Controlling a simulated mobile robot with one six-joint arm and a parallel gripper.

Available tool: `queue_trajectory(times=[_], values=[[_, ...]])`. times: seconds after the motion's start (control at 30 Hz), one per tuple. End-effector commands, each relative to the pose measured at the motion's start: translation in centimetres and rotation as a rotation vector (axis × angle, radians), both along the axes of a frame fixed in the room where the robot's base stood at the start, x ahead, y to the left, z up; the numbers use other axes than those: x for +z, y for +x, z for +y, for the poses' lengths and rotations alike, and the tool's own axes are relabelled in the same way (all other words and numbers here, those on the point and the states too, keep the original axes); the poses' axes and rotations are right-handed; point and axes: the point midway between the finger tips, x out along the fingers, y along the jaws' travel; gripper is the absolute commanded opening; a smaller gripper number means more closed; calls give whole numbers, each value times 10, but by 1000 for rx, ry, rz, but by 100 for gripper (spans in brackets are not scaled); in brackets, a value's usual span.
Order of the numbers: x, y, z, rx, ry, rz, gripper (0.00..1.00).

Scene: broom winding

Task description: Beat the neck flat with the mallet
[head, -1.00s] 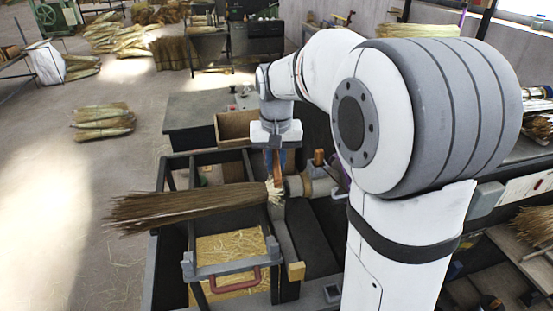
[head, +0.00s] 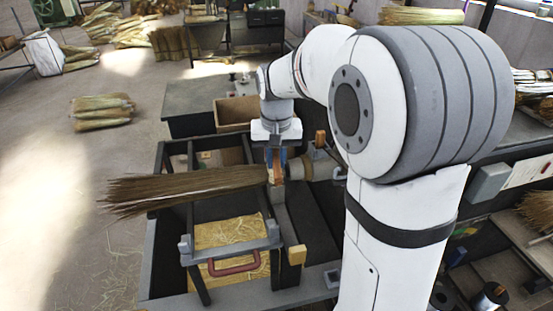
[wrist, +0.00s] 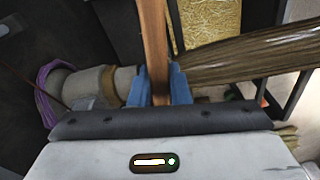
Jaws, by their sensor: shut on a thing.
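The broom's long brown bristle bundle (head: 185,187) lies roughly level across the dark frame in the head view, its fanned end to the left. It also shows at the right in the wrist view (wrist: 250,57). My gripper (head: 277,157) is above the narrow right end. Its blue fingers (wrist: 158,88) are shut on a brown wooden bar, which looks like the mallet (wrist: 153,35). The mallet (head: 277,174) hangs down at the neck; I cannot tell whether it touches. The neck is mostly hidden behind it.
A pale cylindrical holder (head: 318,170) stands just right of the neck. A frame with a red handle (head: 234,265) and a straw-filled tray (head: 222,234) lie below the bristles. An open wooden box (head: 232,113) is behind. The floor at the left has free room.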

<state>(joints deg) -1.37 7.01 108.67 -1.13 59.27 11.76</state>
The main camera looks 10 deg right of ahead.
Motion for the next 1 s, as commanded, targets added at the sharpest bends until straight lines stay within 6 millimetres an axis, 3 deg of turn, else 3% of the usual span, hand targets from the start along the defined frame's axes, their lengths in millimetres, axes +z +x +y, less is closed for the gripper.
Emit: queue_trajectory(times=[0.27, 0.73, 0.87, 1.0], values=[[8, 0, 0, -1, 0, 1, 0], [81, 0, -1, -2, 4, 25, 0], [82, 0, -1, -2, 5, 29, 0], [70, 0, -1, -2, 5, 29, 0]])
